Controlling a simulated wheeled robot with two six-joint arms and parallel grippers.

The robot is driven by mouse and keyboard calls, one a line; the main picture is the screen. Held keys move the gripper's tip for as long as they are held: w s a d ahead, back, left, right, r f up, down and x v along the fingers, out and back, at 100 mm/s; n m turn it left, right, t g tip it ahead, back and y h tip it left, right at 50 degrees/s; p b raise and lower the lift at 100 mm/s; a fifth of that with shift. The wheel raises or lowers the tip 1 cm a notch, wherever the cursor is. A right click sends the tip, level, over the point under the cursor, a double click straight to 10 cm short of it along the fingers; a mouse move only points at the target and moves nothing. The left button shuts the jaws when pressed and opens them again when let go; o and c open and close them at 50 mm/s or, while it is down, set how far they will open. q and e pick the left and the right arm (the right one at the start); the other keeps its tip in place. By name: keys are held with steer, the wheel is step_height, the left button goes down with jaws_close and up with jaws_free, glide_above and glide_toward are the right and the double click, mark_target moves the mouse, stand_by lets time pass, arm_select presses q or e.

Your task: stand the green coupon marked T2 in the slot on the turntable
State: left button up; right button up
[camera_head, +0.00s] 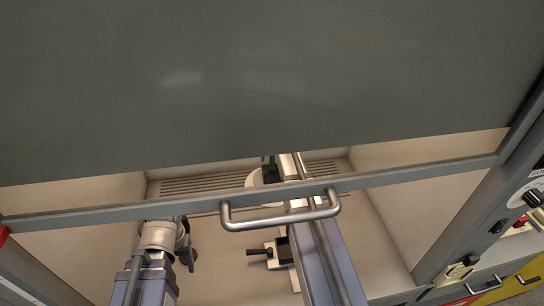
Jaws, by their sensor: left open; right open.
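A small dark green piece (272,161) shows just below the dark panel. It may be the coupon; no T2 mark can be read. A pale rounded thing (255,179) beside it may be the turntable, but its slot is not visible. My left gripper (187,251) is at the lower left, only partly seen beside my pale wrist, with nothing visible in it; it is open and well apart from the green piece.
A large dark sash panel (270,80) covers the upper view. Side walls close both sides.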

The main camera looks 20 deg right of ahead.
steer(key=o, duration=0.4)
steer(key=shift+c, duration=0.2)
steer(key=shift+p+v, duration=2.3)
steer(key=shift+v, duration=0.25)
steer(key=d+p+v, duration=0.1)
steer(key=p+v, duration=0.4)
steer(key=v, duration=0.1)
steer(key=s+a, duration=0.4)
steer(key=s, duration=0.7)
steer(key=shift+f, duration=0.45)
